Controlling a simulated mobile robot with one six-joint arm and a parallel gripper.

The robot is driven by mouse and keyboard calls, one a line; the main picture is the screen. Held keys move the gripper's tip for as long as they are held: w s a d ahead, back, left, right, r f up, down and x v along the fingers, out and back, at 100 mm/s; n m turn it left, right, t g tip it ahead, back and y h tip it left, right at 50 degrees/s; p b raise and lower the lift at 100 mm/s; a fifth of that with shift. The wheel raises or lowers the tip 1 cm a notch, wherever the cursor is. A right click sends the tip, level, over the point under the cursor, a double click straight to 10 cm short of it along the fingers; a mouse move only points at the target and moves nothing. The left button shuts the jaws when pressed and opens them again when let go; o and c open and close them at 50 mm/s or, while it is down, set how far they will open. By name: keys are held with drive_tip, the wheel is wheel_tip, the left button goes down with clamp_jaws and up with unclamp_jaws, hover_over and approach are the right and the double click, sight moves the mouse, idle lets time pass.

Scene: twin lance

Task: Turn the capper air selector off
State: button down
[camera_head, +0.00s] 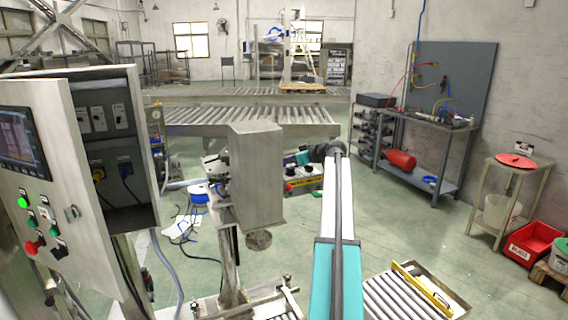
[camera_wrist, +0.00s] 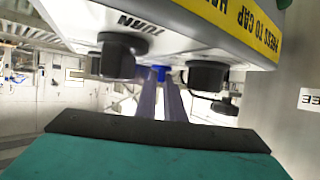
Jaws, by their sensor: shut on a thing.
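The capper's small control box shows in the head view (camera_head: 301,182), with a yellow label, dark knobs and a red button. In the wrist view the box (camera_wrist: 190,32) is upside down, with a yellow "press to cap" label and a "turn" marking. A small blue part (camera_wrist: 160,71), apparently the air selector's handle, sits between a black knob on the left (camera_wrist: 118,56) and another on the right (camera_wrist: 207,76). My gripper (camera_wrist: 160,84) has its two fingers closed on the blue part. The handle's setting is hard to read.
A grey metal housing (camera_head: 256,180) stands just left of the control box. An open electrical cabinet (camera_head: 50,190) is at the left. A short roller conveyor (camera_head: 395,300) lies at the lower right. Open floor (camera_head: 400,225) extends to the right.

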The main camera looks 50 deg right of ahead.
drive_tip(key=shift+a+f+m+h+b, duration=0.1)
drive_tip(key=shift+a+m+h+b, duration=0.1)
drive_tip(key=shift+m+h+b, duration=0.35)
drive_tip(key=shift+a+f+m+h+b, duration=0.1)
drive_tip(key=shift+a+m+h+b, duration=0.05)
drive_tip(key=shift+m+h+b, duration=0.4)
drive_tip(key=shift+a+r+m+g+h, duration=0.15)
drive_tip(key=shift+m+g+h, duration=0.25)
drive_tip(key=shift+m+h, duration=1.2)
drive_tip(key=shift+h, duration=0.4)
drive_tip(key=c, duration=1.9)
unclamp_jaws()
drive_tip(key=shift+o, duration=0.2)
drive_tip(key=shift+s+r, duration=0.15)
drive_tip(key=shift+s, duration=0.25)
drive_tip(key=b+v, duration=0.2)
drive_tip(key=v, duration=1.1)
drive_tip(key=shift+a+b, duration=0.2)
drive_tip(key=shift+b, duration=0.2)
